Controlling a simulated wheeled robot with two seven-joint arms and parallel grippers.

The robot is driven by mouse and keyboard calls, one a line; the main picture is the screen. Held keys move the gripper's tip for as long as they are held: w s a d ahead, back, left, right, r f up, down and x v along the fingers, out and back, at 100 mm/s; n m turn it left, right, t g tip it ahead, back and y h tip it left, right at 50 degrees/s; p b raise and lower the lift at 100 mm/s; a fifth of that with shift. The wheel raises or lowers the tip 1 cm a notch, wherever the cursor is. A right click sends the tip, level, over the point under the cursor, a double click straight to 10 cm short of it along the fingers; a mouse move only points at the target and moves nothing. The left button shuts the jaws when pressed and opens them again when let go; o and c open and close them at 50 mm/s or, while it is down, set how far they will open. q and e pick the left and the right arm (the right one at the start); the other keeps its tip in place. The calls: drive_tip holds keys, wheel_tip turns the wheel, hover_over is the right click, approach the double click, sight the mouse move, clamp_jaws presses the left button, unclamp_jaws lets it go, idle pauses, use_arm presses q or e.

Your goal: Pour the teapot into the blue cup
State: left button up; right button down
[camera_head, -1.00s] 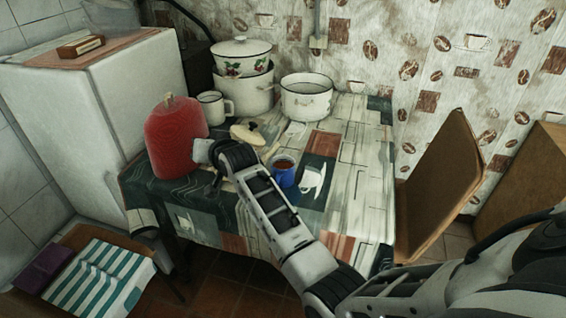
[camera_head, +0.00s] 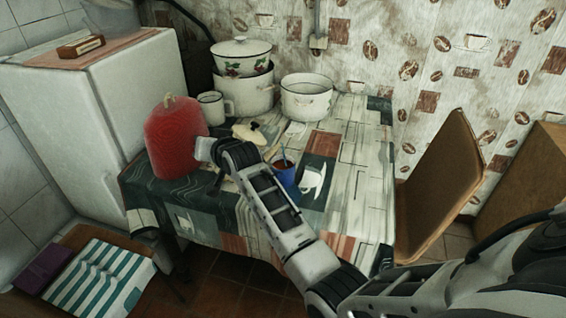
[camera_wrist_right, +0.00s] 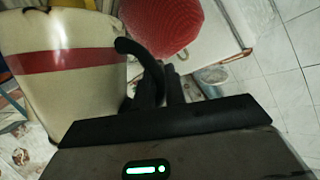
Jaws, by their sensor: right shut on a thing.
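The teapot is cream with a red band and a black handle. Its body (camera_wrist_right: 70,60) fills the left of the right wrist view and looks tilted. My right gripper (camera_wrist_right: 163,85) is shut on the black handle. In the head view my arm hides most of the teapot; its cream lid with a black knob (camera_head: 250,133) shows behind the arm. The blue cup (camera_head: 286,178) stands just right of my forearm, with reddish-brown liquid in its mouth. A thin dark streak shows at the cup's mouth; I cannot tell whether it is a stream. My left gripper is out of view.
A red knitted cover (camera_head: 174,135) stands left of my wrist. A white mug (camera_head: 212,105), a flowered pot (camera_head: 241,57) stacked on another pot, and a white pot (camera_head: 307,98) stand behind. The right part of the patterned tablecloth (camera_head: 355,160) is clear. A chair (camera_head: 445,180) stands right.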

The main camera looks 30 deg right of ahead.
drive_tip(key=shift+r, duration=0.25)
